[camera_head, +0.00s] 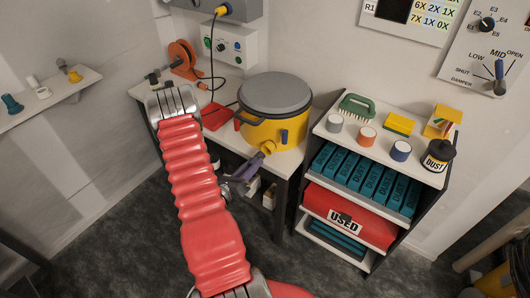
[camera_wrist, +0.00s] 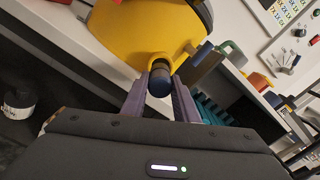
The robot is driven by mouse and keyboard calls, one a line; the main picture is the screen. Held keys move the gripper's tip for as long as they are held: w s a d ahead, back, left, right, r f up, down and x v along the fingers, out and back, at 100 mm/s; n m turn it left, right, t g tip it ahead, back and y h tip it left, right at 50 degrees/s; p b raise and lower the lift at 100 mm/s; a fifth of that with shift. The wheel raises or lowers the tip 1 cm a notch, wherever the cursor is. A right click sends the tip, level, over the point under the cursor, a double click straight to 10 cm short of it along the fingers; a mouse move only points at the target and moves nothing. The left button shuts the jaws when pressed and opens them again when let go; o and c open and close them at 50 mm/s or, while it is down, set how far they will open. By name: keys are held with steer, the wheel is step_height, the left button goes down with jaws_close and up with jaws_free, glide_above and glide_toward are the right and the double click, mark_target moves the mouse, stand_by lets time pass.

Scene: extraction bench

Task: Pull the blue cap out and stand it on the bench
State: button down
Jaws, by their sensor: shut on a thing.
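The blue cap (camera_wrist: 159,80) shows in the wrist view at the mouth of the yellow spout (camera_wrist: 160,60). Its dark round end faces the camera, and I cannot tell how deep it sits in the spout. My gripper (camera_wrist: 159,90) has its two purple fingers on either side of the cap, shut on it. In the head view the spout (camera_head: 247,165) points down and out from the yellow drum (camera_head: 262,131), and my gripper's fingers hide the cap there. The drum has a grey lid and stands on the bench (camera_head: 225,138).
A red box (camera_head: 217,117), an orange reel (camera_head: 183,58) and a control box (camera_head: 224,45) are on or behind the bench. A shelf unit (camera_head: 325,125) with a brush, rolls and dust boxes stands to the right. Bare bench shows left of the drum.

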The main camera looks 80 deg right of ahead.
steer(key=shift+w+a, duration=0.2)
steer(key=shift+a, duration=0.3)
steer(key=shift+w, duration=0.1)
stand_by(0.3)
steer(key=w+a+r+n+t, duration=0.2)
steer(key=w+a+n+t, duration=0.3)
steer(key=w+a, duration=0.65)
steer(key=w+a+r+n+t, duration=0.25)
steer(key=w+a+t, duration=0.4)
steer(key=w, duration=1.05)
steer(key=w+a+r+n+t+y, duration=0.1)
steer(key=w+a+n+t+y, duration=0.1)
steer(key=a, duration=0.9)
steer(key=w+a+r+n+t+y, duration=0.1)
steer(key=w+a+n+t+y, duration=0.2)
steer(key=a, duration=0.9)
steer(key=w+a+r+n+t+y, duration=0.1)
steer(key=w+a+n+t, duration=0.3)
steer(key=a, duration=0.7)
steer(key=w+t+y, duration=0.1)
steer(key=w+t, duration=0.1)
steer(key=w, duration=0.1)
steer(key=shift+w+a+r+y, duration=0.2)
steer(key=shift+w+r+y, duration=0.05)
steer(key=shift+y, duration=0.15)
